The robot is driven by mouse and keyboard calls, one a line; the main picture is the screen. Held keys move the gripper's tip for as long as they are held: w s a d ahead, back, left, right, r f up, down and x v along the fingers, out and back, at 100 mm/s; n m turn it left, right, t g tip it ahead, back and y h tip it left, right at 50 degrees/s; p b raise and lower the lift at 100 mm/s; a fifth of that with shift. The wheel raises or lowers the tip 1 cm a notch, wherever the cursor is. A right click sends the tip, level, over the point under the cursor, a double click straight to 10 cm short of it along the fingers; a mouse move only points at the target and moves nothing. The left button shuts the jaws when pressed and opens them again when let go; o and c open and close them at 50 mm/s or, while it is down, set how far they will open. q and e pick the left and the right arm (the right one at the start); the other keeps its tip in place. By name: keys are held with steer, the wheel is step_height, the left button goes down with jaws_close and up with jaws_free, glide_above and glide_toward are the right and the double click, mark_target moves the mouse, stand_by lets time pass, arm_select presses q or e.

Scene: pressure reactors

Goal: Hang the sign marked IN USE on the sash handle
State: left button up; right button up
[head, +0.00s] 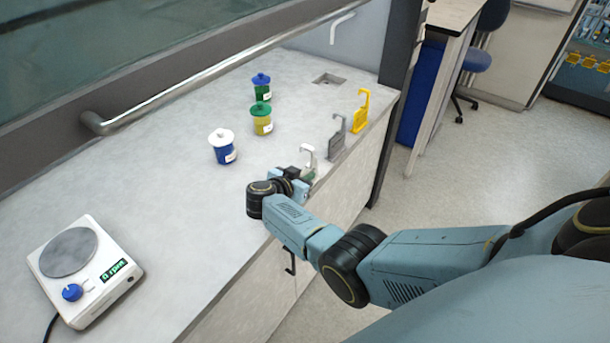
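The sash handle (200,79) is a long silver bar along the lower edge of the glass sash, at the upper left of the head view. Three hooked signs stand in a row near the counter's front edge: a yellow one (360,113), a grey one (337,140) and one with a white hook (307,155) and a green lower part. I cannot read their lettering. My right gripper (302,177) is at the white-hooked sign and partly hides it; whether its fingers are closed on it I cannot tell. My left gripper is out of view.
Three lidded jars, blue with green (261,90), green with yellow (262,121) and white with blue (222,149), stand behind the signs. A stirrer plate (84,270) sits at the left. The counter (165,195) between is clear. A small sink (328,79) is at the back.

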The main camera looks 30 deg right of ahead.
steer(key=shift+o, duration=1.4)
steer(key=p+v, duration=0.1)
steer(key=v, duration=1.2)
steer(key=shift+r+p, duration=0.25)
steer(key=shift+p, duration=0.15)
